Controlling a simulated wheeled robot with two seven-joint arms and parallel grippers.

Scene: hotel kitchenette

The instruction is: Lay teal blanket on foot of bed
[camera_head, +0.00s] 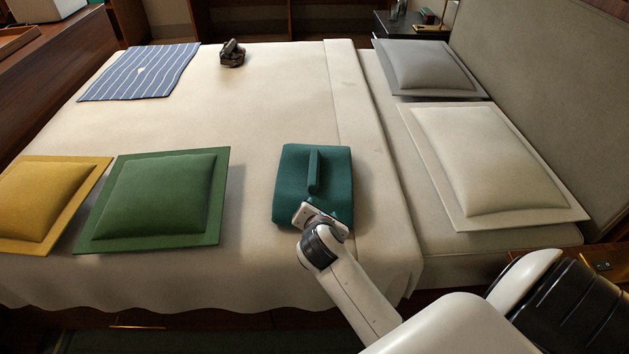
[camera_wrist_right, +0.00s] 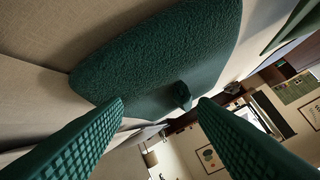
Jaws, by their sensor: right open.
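The teal blanket (camera_head: 290,180) lies folded in a compact block on the cream bed cover, right of the green pillow. A narrow upright teal ridge (camera_head: 314,168) stands on its top. My right gripper (camera_head: 321,212) is at the blanket's near edge, in front of the ridge. In the right wrist view, its two green ribbed fingers (camera_wrist_right: 161,104) are spread apart with nothing between them. The blanket (camera_wrist_right: 165,55) fills the upper middle there, with a small teal knob beyond the fingertips. Whether the fingers touch the blanket is unclear. My left gripper is not in view.
The bed (camera_head: 270,110) has a green pillow (camera_head: 155,195) and a yellow pillow (camera_head: 40,200) at left. A blue striped cloth (camera_head: 140,72) and a dark crumpled object (camera_head: 232,54) lie at the far side. Grey (camera_head: 430,65) and cream (camera_head: 490,160) pillows lie by the headboard.

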